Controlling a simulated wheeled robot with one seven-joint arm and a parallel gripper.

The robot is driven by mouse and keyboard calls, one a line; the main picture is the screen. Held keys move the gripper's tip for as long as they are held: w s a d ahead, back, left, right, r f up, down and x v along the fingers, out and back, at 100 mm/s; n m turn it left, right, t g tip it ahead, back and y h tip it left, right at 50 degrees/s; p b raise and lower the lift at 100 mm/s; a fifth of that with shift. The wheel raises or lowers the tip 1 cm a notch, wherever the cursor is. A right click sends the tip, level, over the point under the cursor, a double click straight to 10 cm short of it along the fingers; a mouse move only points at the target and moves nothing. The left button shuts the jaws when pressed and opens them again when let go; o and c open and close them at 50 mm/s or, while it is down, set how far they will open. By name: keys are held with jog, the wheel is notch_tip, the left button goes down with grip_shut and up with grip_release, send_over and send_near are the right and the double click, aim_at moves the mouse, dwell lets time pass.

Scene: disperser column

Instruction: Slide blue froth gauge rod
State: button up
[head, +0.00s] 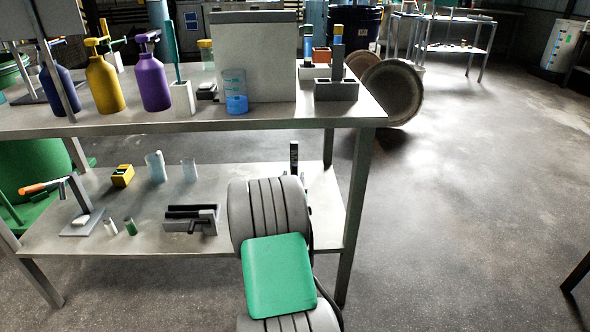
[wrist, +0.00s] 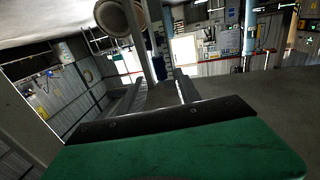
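Two upright rods with blue and yellow bands stand near the right end of the bench top in the head view: a left rod (head: 307,45) and a right rod (head: 338,40). The right one stands at a grey block (head: 337,91). I cannot tell for certain which is the blue froth gauge rod. My gripper is mostly hidden behind my arm in the head view, low in front of the bench. In the wrist view my gripper (wrist: 157,92) shows two dark fingers apart, with nothing visible between them.
The bench top (head: 300,115) carries a blue-filled beaker (head: 236,95), a grey panel (head: 255,60) and yellow and purple bottles (head: 150,82). The lower shelf (head: 155,230) holds a vise-like tool (head: 192,219) and small cups. Open floor (head: 460,180) lies to the right.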

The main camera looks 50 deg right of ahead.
aim_at(295, 169)
jog(key=b+x, duration=0.1)
jog(key=x, duration=0.4)
jog(key=shift+w+d, duration=0.2)
jog(key=shift+d, duration=0.1)
grip_shut()
jog(key=shift+r, duration=0.1)
dwell(0.9)
